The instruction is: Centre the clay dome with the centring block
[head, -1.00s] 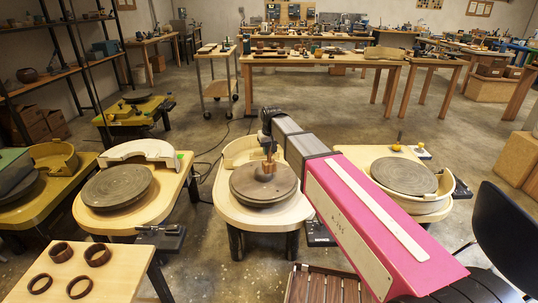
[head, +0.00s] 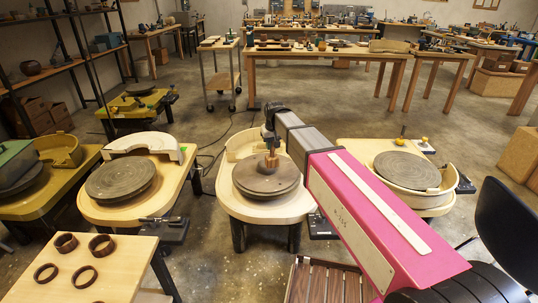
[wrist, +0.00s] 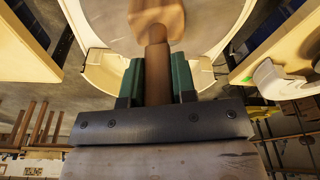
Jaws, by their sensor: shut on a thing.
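My gripper (wrist: 157,82) is shut on the slim wooden handle of the centring block (wrist: 156,18), with a green finger on each side in the wrist view. The block's broad, rounded brown end points away from the fingers. In the head view my gripper (head: 270,137) is over the middle pottery wheel, and a small reddish-brown piece (head: 271,163) shows below it near the centre of the grey-brown wheel head (head: 250,181). I cannot tell the clay dome apart from the block there, nor whether they touch.
Several dark rings (head: 102,244) lie on the front-left table (head: 125,262). A slatted crate (head: 325,283) and a black chair (head: 505,230) are at front right.

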